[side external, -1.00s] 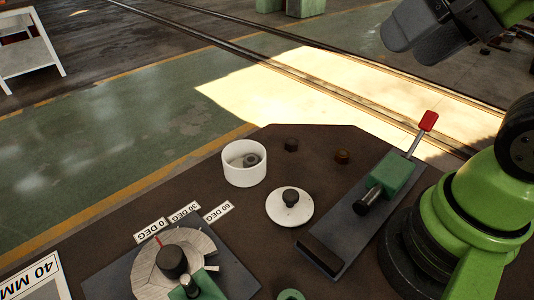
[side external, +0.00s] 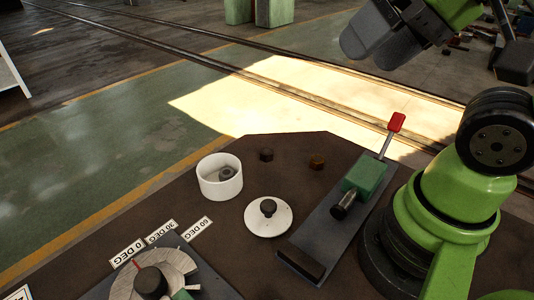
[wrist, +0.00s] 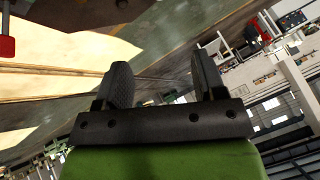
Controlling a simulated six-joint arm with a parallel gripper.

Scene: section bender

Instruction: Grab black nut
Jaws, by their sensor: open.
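The black nut (side external: 266,155) is a small dark piece lying on the brown table top, right of a white cup and near the table's far edge. A rusty brown nut (side external: 317,163) lies to its right. My gripper (side external: 368,50) is high in the upper right of the side view, well away from the nuts. In the wrist view my gripper (wrist: 162,62) shows two dark fingers apart, with nothing between them. The wrist camera looks out over the floor and hall. I cannot make out the black nut for certain there.
The white cup (side external: 220,183) holds a grey nut (side external: 226,172). A white lid (side external: 268,220) with a dark knob lies in front. A green clamp (side external: 364,178) with a red-handled lever (side external: 397,122) stands to the right. A bending dial (side external: 150,275) is at lower left.

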